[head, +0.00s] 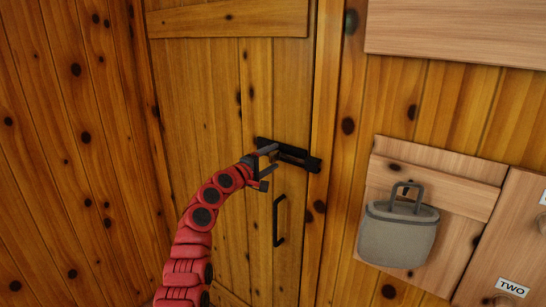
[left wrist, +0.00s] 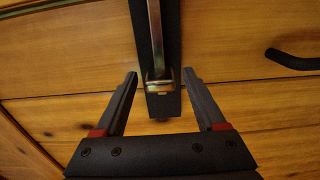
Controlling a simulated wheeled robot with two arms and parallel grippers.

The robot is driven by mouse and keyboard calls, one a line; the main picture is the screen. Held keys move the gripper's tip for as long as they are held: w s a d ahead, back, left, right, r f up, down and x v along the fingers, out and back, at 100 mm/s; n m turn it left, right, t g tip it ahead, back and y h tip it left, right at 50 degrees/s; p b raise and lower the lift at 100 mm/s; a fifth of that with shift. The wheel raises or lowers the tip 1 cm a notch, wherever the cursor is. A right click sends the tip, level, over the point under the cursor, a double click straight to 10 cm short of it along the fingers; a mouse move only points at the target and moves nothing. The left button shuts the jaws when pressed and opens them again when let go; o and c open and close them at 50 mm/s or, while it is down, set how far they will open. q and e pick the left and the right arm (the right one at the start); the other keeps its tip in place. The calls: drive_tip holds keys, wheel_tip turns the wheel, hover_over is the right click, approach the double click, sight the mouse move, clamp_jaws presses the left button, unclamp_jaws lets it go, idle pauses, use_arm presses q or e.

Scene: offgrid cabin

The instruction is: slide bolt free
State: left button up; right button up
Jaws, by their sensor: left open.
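A black slide bolt (head: 292,154) is mounted across the right edge of the plank door (head: 215,105), near the frame. In the left wrist view the bolt's shiny metal bar (left wrist: 156,35) runs along a black backing plate (left wrist: 172,105), with a bent metal piece at its lower end. My left gripper (head: 272,160) is open at the bolt in the head view. In the left wrist view its two fingers (left wrist: 160,74) stand on either side of the plate and bar, with gaps showing, not closed on them. My right gripper is not in view.
A black door handle (head: 279,222) is below the bolt; it also shows in the left wrist view (left wrist: 294,60). To the right, a grey bag-like container (head: 398,236) hangs on a pale board (head: 440,175). A "TWO" label (head: 512,288) is at lower right.

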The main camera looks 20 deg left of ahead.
use_arm(q)
drive_tip(key=shift+w+d, duration=0.15)
drive_tip(key=shift+w, duration=0.2)
clamp_jaws()
idle(0.3)
idle(1.0)
